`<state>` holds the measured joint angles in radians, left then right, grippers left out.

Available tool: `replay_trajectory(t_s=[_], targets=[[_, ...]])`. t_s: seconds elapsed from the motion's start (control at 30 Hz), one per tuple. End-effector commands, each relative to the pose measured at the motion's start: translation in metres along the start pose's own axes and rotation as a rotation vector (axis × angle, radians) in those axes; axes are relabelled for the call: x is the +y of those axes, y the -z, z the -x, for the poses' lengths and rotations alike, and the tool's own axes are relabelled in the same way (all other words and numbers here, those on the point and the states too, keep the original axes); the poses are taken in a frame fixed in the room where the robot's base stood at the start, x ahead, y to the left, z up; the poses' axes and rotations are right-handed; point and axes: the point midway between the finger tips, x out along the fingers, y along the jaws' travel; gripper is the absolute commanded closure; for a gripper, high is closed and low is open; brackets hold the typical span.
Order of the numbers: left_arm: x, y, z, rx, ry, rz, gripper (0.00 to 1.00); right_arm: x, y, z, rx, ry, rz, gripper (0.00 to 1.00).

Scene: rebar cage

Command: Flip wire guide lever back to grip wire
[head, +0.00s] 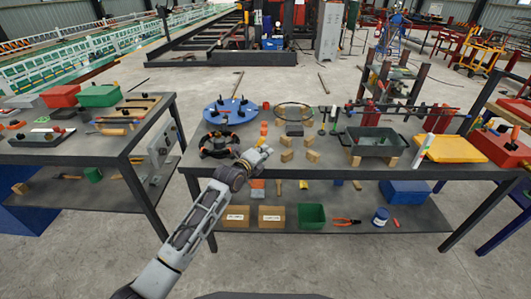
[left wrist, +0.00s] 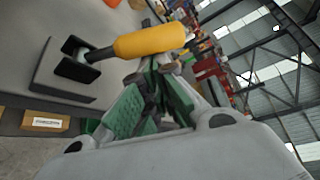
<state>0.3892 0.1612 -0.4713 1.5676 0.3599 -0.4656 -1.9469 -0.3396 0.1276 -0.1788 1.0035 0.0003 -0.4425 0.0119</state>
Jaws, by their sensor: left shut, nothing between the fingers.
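The lever, with a thick orange handle (left wrist: 150,41) on a metal rod, is pivoted in a black bracket (left wrist: 68,70) on the grey bench top in the left wrist view. The handle points away from the bracket toward the right of that view. My left gripper (left wrist: 155,74), with green finger pads, is shut and empty, its tips close beside the handle; I cannot tell if they touch. In the head view my left gripper (head: 259,155) is over the front edge of the middle bench, and a small orange piece (head: 264,129) shows just beyond it. No wire is clearly visible at the lever. My right gripper is not in view.
The middle bench (head: 430,172) holds a black coil (head: 218,145), a blue disc (head: 230,111), wooden blocks (head: 286,155) and a grey tray (head: 374,142). Labelled boxes (head: 271,216) and a green bin (head: 311,216) stand on its lower shelf. Another bench (head: 70,150) is at left.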

Motion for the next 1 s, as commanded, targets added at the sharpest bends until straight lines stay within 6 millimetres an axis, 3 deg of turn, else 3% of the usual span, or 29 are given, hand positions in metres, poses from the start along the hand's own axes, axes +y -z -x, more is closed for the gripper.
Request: replay_trajectory(t_s=[0.67,1.0], targets=[[-0.003,-0.02,0.011,-0.001,0.15,0.25,1.0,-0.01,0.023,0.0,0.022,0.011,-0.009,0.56],[-0.003,-0.034,0.02,-0.001,0.265,0.448,1.0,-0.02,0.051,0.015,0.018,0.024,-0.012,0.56]])
